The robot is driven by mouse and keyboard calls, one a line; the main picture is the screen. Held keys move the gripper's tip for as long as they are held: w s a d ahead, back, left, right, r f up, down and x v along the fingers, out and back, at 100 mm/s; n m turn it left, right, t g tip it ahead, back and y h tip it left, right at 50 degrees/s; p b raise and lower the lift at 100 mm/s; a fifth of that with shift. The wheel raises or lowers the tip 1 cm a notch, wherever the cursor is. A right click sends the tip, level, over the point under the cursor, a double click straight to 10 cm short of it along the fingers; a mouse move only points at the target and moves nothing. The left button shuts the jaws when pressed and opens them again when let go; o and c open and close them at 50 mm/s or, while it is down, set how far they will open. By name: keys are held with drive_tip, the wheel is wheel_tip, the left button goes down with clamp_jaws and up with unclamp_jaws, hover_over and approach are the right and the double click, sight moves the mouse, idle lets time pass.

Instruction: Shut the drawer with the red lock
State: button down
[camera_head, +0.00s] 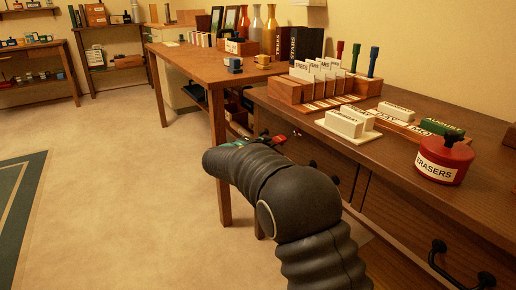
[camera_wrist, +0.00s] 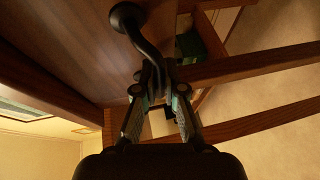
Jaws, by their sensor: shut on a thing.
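The desk's wooden drawer front (camera_wrist: 75,45) fills the upper left of the wrist view. A curved black handle (camera_wrist: 143,38) with a round base stands out from it. My gripper (camera_wrist: 158,92) is shut on this handle, with a finger on either side of it. In the head view my dark arm reaches to the far end of the desk and hides most of the gripper and the drawer. A small red part (camera_head: 280,139), perhaps the red lock, shows just beyond the arm. How far the drawer stands open cannot be told.
The desk top (camera_head: 478,195) holds a red eraser pot (camera_head: 444,158), white blocks (camera_head: 344,122) and a wooden card rack (camera_head: 288,89). Another black handle (camera_head: 455,268) juts out at lower right. A wooden table (camera_head: 190,63) stands behind.

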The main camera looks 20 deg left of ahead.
drive_tip(key=c, duration=1.3)
unclamp_jaws()
drive_tip(key=shift+w+d, duration=0.25)
drive_tip(key=shift+o, duration=0.2)
drive_tip(key=shift+s+a, duration=0.2)
drive_tip(key=shift+s+a+r, duration=0.1)
drive_tip(key=shift+s, duration=0.2)
drive_tip(key=v, duration=1.1)
